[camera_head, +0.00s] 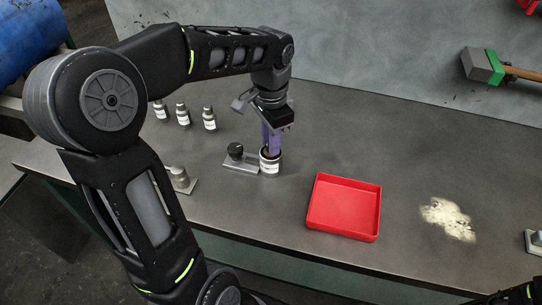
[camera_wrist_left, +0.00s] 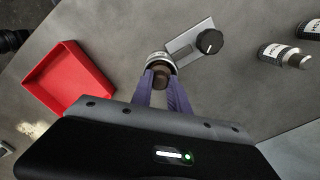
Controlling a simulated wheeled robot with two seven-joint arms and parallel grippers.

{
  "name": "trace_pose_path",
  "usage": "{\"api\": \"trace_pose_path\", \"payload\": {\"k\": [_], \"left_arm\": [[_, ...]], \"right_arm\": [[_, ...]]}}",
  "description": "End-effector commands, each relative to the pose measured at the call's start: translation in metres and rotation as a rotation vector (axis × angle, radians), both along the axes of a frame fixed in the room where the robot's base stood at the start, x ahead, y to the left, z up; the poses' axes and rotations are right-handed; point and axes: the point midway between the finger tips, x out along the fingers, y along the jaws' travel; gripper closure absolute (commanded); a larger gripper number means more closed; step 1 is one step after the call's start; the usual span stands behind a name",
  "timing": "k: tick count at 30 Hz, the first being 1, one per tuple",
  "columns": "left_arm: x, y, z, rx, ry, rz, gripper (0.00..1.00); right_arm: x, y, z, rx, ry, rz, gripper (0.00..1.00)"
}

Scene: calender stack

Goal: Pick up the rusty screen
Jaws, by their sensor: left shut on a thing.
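My left gripper (camera_head: 270,148) points down over a small labelled metal cup (camera_head: 270,166) on the grey bench. Its purple fingers reach to the cup's mouth. In the left wrist view, the fingers (camera_wrist_left: 162,84) are shut on a dark brown, rusty-looking round piece (camera_wrist_left: 161,70), which I take to be the rusty screen. The cup's pale rim (camera_wrist_left: 159,57) shows just beyond it. I cannot tell whether the piece still sits inside the cup. My right gripper is not in view.
A metal plate with a black knob (camera_head: 235,153) is left of the cup. Several labelled bottles (camera_head: 183,115) stand behind. A red tray (camera_head: 343,207) lies to the right, then a pale powder patch (camera_head: 447,218). A mallet (camera_head: 485,66) is on the back wall.

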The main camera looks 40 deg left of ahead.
Motion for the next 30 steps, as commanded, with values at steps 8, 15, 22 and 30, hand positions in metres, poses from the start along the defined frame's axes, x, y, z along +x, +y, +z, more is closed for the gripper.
{"api": "trace_pose_path", "payload": {"k": [8, 15, 22, 30], "left_arm": [[0.0, 0.0, 0.001, 0.0, -0.001, 0.0, 1.0], [0.001, 0.0, 0.026, 0.001, -0.005, -0.001, 1.0], [0.001, 0.0, 0.072, 0.0, -0.005, 0.0, 1.0], [0.0, 0.0, 0.101, 0.0, 0.0, 0.0, 1.0]], "right_arm": [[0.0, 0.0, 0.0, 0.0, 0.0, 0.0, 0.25], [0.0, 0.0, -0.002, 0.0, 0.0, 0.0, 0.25], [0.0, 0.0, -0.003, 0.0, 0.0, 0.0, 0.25], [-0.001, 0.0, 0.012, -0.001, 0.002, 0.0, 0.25]]}}
